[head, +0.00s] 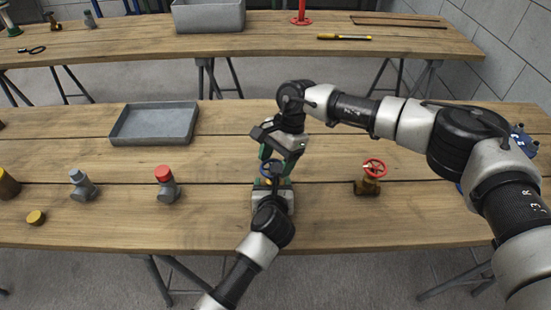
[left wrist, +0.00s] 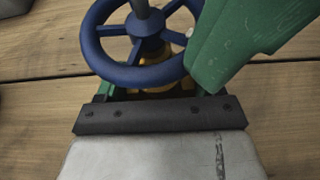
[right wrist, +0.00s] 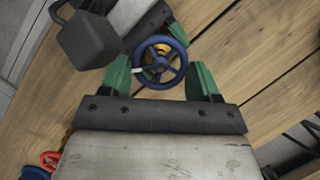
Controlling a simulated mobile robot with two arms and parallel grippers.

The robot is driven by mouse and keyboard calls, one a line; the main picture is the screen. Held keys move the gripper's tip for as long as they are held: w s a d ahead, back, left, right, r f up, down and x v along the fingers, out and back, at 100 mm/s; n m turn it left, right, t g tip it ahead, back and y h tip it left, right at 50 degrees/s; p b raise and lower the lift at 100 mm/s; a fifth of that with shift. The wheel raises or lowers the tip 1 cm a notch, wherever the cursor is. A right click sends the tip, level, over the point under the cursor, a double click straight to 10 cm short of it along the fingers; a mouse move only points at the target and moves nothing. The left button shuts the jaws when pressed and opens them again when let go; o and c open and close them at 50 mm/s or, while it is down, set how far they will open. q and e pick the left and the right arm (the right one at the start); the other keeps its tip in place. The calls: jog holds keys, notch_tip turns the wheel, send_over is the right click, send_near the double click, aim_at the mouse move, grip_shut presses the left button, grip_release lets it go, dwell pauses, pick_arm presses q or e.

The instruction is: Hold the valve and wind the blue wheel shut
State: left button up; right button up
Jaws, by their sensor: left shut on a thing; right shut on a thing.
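The brass valve with the blue wheel (head: 270,168) stands on the near wooden table, partly hidden by both grippers in the head view. Its wheel (left wrist: 133,74) and brass body (left wrist: 152,52) show in the left wrist view. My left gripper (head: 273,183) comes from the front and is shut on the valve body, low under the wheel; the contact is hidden. My right gripper (head: 275,156) comes from above, its green fingers at opposite sides of the blue wheel, which also shows in the right wrist view (right wrist: 160,80). It is shut on the wheel's rim.
A red-wheeled valve (head: 371,174) stands to the right. A red-topped fitting (head: 166,184), a grey fitting (head: 82,185) and a yellow cap (head: 36,217) are to the left. A grey tray (head: 117,138) lies behind them. A second table (head: 150,45) is farther back.

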dwell(0.4)
jog(key=o, duration=0.9)
jog(key=shift+o, duration=0.2)
jog(key=v, duration=1.2)
